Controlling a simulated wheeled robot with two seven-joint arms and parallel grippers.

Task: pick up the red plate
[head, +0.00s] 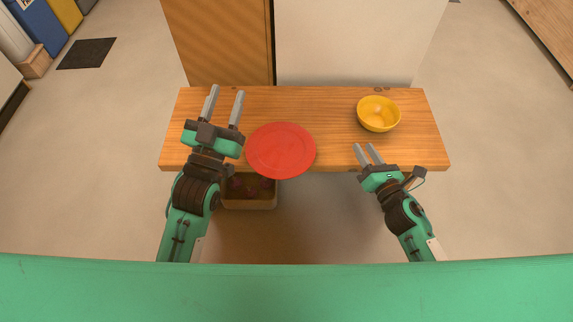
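A round red plate (281,150) lies on the wooden table, left of its middle, with its near edge reaching past the table's front edge. My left gripper (225,93) is open, with its two grey fingers apart and pointing to the back of the table. It is over the table to the left of the plate, and nothing shows between its fingers. My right gripper (366,146) is open and empty near the table's front edge, to the right of the plate. Neither gripper appears to touch the plate.
A yellow bowl (378,113) stands on the right part of the wooden table (320,105). A bin (250,203) with dark reddish contents is below the front edge, near my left arm. A cabinet with a wooden door (222,40) and a pale panel (350,40) stands behind the table.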

